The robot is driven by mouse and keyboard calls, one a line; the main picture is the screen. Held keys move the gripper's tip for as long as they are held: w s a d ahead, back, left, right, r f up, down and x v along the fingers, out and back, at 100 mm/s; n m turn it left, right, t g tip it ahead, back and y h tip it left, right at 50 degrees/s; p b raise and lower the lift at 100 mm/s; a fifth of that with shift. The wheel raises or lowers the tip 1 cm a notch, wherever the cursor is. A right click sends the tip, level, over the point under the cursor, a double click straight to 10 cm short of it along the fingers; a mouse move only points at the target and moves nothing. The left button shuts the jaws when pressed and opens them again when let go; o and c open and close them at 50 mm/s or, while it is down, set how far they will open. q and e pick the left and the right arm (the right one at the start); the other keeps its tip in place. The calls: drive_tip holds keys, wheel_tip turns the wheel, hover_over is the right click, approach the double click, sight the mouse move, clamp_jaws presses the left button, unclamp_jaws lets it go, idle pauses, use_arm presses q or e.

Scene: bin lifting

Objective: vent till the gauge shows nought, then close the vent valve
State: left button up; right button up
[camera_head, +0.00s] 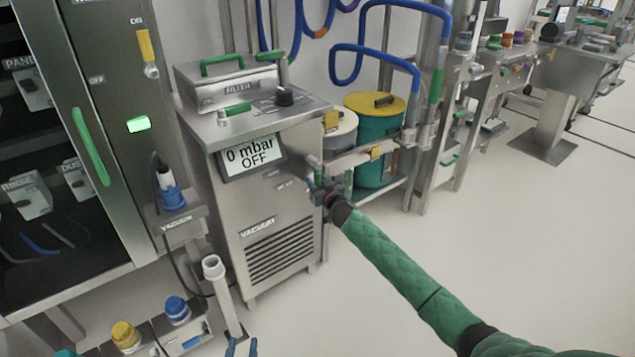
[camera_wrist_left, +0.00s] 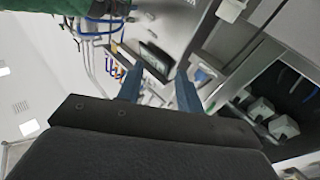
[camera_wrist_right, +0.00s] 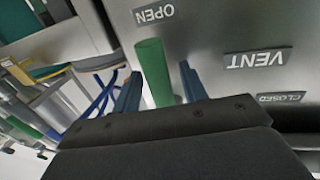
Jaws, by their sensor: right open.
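The gauge screen (camera_head: 251,156) on the vacuum cabinet reads "0 mbar" and "OFF". The vent valve's green handle (camera_wrist_right: 153,72) shows in the right wrist view, with its end beside the OPEN label (camera_wrist_right: 154,13). The CLOSED label (camera_wrist_right: 281,98) is on the right there, past the VENT label (camera_wrist_right: 257,58). My right gripper (camera_head: 318,186) is at the cabinet's right side; its open blue fingers (camera_wrist_right: 161,80) stand on either side of the handle. In the head view the gripper hides the handle.
The vacuum cabinet (camera_head: 281,222) has a metal box with a green handle (camera_head: 222,65) on top. A tall dark-windowed cabinet (camera_head: 100,140) stands left. A teal drum with yellow lid (camera_head: 374,107) stands right behind. A white-topped post (camera_head: 213,267) rises in front. Floor at right is clear.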

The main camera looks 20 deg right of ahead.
clamp_jaws()
